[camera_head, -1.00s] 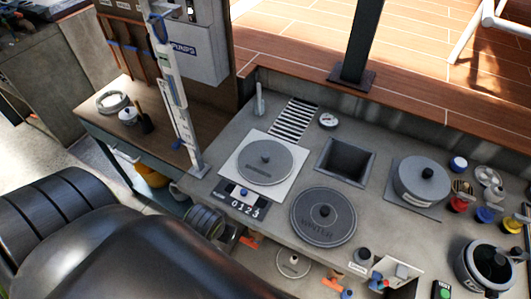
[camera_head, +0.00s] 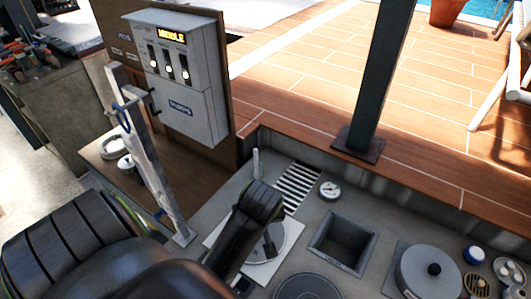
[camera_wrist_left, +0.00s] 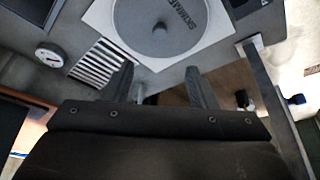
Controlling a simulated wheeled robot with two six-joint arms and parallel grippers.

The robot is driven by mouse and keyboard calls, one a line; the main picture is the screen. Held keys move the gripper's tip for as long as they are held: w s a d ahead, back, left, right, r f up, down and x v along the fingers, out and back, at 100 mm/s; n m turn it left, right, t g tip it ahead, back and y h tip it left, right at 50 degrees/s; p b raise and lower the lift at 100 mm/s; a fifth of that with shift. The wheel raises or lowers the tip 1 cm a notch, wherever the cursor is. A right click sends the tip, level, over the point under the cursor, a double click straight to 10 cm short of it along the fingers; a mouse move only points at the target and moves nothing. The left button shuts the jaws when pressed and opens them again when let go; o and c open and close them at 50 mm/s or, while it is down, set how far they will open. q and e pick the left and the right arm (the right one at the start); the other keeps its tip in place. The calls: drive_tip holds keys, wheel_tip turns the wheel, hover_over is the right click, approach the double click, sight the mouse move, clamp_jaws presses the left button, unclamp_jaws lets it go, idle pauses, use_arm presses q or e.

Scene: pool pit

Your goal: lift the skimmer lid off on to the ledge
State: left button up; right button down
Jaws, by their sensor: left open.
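The skimmer lid (camera_wrist_left: 183,32) is a round grey disc with lettering and a central knob (camera_wrist_left: 160,31). It lies flat on a white square plate (camera_wrist_left: 98,20). In the head view my left arm covers much of the lid (camera_head: 287,231) and hides its knob. My left gripper (camera_wrist_left: 160,68) is open and empty; in the left wrist view its fingertips lie just below the plate's edge, either side of the knob's line. In the head view the left gripper (camera_head: 268,240) hangs over the lid. My right gripper is not in view.
A tilted white post (camera_head: 155,180) stands left. A dark column (camera_head: 378,80) rises behind, beside the wooden deck (camera_head: 450,130).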

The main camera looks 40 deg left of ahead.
use_arm(q)
drive_tip(key=x, duration=0.3)
drive_tip(key=b+x, duration=0.1)
drive_tip(key=x, duration=0.6)
drive_tip(key=shift+s+a+f, duration=0.2)
drive_tip(key=shift+s+f, duration=0.05)
drive_tip(key=shift+a+f, duration=0.15)
drive_tip(key=shift+f, duration=0.35)
drive_tip(key=shift+w+a+f+p, duration=0.15)
drive_tip(key=shift+w+f+p, duration=0.2)
drive_tip(key=shift+f, duration=0.3)
drive_tip(key=shift+p+x, duration=0.45)
drive_tip(key=shift+x, duration=1.55)
drive_tip(key=shift+w, duration=0.15)
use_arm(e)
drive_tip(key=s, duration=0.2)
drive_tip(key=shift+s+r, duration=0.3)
